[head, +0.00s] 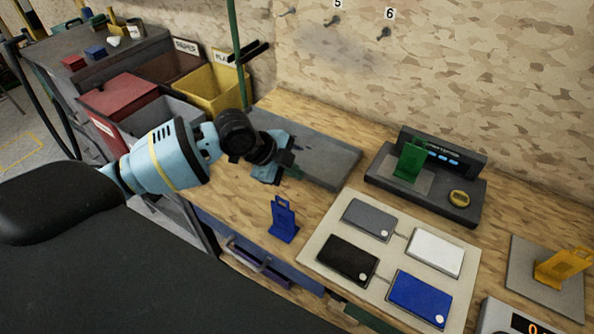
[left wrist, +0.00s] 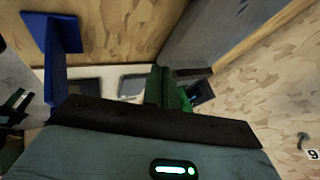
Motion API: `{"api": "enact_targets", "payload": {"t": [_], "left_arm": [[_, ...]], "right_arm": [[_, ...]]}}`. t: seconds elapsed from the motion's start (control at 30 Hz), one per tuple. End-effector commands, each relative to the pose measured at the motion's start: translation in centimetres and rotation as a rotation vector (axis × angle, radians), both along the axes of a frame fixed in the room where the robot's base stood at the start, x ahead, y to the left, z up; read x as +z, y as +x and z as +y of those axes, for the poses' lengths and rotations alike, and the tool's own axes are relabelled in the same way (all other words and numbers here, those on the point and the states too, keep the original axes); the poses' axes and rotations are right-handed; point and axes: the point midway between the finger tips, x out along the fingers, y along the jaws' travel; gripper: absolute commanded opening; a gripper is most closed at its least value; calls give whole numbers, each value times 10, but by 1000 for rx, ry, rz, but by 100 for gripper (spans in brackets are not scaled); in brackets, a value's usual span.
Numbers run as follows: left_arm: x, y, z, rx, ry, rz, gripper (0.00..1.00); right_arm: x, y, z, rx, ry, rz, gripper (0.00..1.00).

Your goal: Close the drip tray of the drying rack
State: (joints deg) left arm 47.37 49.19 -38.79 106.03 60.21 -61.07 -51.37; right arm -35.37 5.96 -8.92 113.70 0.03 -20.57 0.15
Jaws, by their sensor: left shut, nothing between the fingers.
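A green upright post (head: 236,50) with black crossbars (head: 249,52) rises behind my left arm; it looks like part of the drying rack, but its lower end is hidden. No drip tray can be made out for certain. A flat grey slab (head: 328,150) lies on the bench, partly covered by my left gripper. My left gripper (head: 287,165) is shut and empty, above the slab's front left part; I cannot tell whether it touches. Below the bench edge, a blue-fronted drawer (head: 262,262) appears to stand partly out. My right gripper is not in view.
A blue stand (head: 284,220) is on the bench near the gripper and shows in the left wrist view (left wrist: 50,45). A pale board (head: 388,251) with several panels, a dark device (head: 455,203) with a green stand (head: 409,162), and a yellow stand (head: 562,267) lie rightward. Bins (head: 218,88) are left.

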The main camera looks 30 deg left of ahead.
Motion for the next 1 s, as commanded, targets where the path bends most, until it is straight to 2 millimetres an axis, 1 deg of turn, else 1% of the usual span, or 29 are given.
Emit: {"api": "enact_targets", "payload": {"t": [0.03,0.2,0.43,0.63,1.0], "left_arm": [[-8,4,-5,0,-3,2,0],[-33,17,-17,0,-2,2,0],[-55,30,-28,0,0,1,0],[-61,34,-31,0,0,-1,0],[-61,35,-32,0,0,-1,0]], "right_arm": [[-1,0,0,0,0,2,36],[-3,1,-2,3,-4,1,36],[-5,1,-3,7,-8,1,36],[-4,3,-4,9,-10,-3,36],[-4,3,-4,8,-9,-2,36]]}}
